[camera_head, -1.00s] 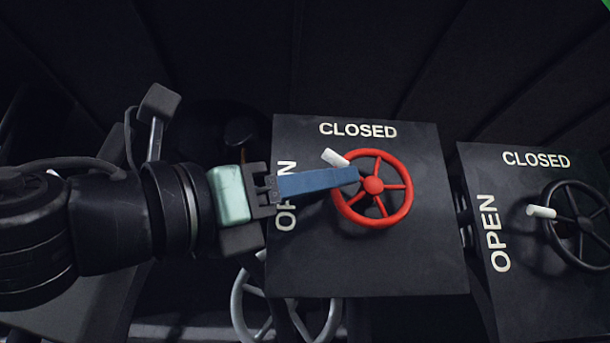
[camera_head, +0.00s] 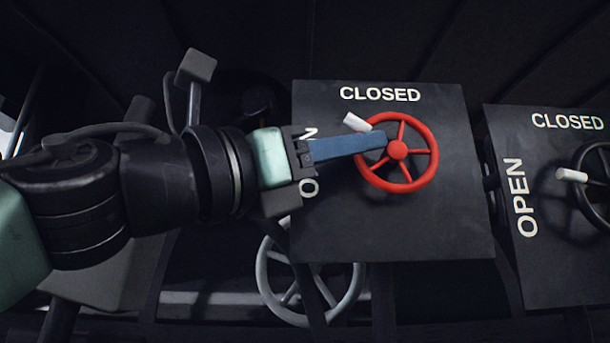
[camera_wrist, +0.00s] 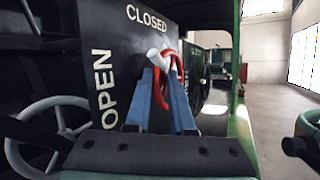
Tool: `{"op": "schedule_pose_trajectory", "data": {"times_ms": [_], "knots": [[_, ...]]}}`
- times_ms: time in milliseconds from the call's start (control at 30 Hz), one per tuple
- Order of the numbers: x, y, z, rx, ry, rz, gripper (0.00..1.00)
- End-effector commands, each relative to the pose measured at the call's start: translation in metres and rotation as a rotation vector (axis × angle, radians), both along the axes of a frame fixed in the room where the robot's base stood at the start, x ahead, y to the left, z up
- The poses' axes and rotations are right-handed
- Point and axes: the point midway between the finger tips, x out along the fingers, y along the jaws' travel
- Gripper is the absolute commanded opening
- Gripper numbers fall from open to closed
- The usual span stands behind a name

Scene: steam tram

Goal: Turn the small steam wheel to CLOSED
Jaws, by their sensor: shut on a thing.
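The red wheel (camera_head: 397,151) with spokes sits on a dark panel (camera_head: 400,225) lettered CLOSED at the top and OPEN at the left. Its white handle (camera_head: 357,122) is at the upper left of the rim, between the two words. My gripper (camera_head: 385,138) reaches in from the left, its blue fingers over the left part of the wheel and hiding some of OPEN. In the wrist view the fingers (camera_wrist: 160,78) are shut on the red rim, with the white handle (camera_wrist: 157,58) just beyond their tips. The exact contact is partly hidden.
A second panel (camera_head: 548,260) at the right carries a black wheel (camera_head: 590,215) with a white handle (camera_head: 572,175) near its OPEN side. A larger grey wheel (camera_head: 265,280) is below my gripper. In the wrist view, open floor (camera_wrist: 270,85) lies at the right.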

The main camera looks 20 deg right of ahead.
Motion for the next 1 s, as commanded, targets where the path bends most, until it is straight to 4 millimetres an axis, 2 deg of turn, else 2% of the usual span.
{"op": "schedule_pose_trajectory", "data": {"times_ms": [200, 600, 1000], "knots": [[0.0, 0.001, 0.012, 0.097, -0.04, 0.004, 0.0], [0.0, -0.002, 0.024, 0.327, -0.1, 0.011, 0.0], [0.0, -0.001, 0.025, 0.371, -0.109, 0.01, 0.0]]}}
